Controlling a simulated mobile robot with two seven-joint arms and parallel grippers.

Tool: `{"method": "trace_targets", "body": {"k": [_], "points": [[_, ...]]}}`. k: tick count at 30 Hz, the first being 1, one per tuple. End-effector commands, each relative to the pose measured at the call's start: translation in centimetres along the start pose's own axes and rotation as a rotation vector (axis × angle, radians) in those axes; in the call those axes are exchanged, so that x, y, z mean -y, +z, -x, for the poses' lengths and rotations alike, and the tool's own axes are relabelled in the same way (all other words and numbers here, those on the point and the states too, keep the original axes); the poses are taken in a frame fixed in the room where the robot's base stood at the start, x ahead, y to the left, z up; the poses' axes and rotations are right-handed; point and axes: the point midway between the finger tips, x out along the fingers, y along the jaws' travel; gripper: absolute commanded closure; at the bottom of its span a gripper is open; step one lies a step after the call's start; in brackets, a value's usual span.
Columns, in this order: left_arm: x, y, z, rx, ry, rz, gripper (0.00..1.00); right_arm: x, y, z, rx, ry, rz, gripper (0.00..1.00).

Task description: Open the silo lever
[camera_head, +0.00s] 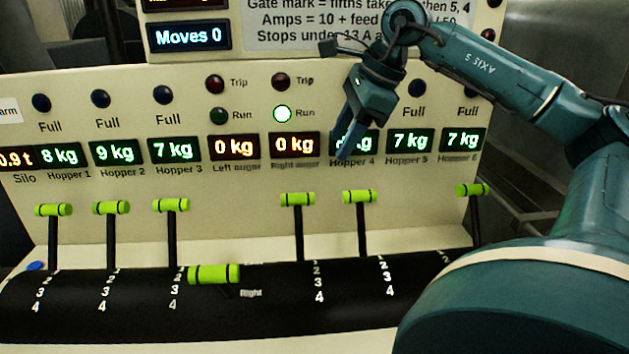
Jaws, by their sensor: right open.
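No lever here carries a readable silo label, so I cannot tell which one is the silo lever. The Silo display (15,159) reads 0.9 t at the left edge. Upright green-handled levers stand along the black curved quadrant, including the leftmost lever (53,210) and one below the Right auger display (298,199). A lower green handle (214,274) lies nearer, beside a "Right" label. My right gripper (347,142) is open and empty, in front of the Hopper 4 display and partly hiding it. It is above the lever handles, apart from them. My left gripper is out of view.
The cream panel (240,185) carries weight displays, lamps and labels. The right Run lamp (282,113) is lit. A sign (330,30) and a "Moves 0" display (188,37) are above. My right arm covers much of the right side. The space before the left levers is clear.

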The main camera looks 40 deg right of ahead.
Motion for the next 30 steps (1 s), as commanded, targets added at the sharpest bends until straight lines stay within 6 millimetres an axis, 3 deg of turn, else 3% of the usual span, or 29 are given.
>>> {"method": "trace_targets", "body": {"k": [5,16,30], "points": [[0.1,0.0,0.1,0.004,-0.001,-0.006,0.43,-0.1,0.0,-1.6,-0.001,0.005,0.0,0.56],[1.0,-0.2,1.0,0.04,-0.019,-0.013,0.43,-0.1,0.0,-8.1,-0.005,0.008,-0.001,0.56],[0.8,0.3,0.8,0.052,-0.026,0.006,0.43,-0.1,-0.1,-12.4,-0.004,0.004,-0.001,0.56]]}}
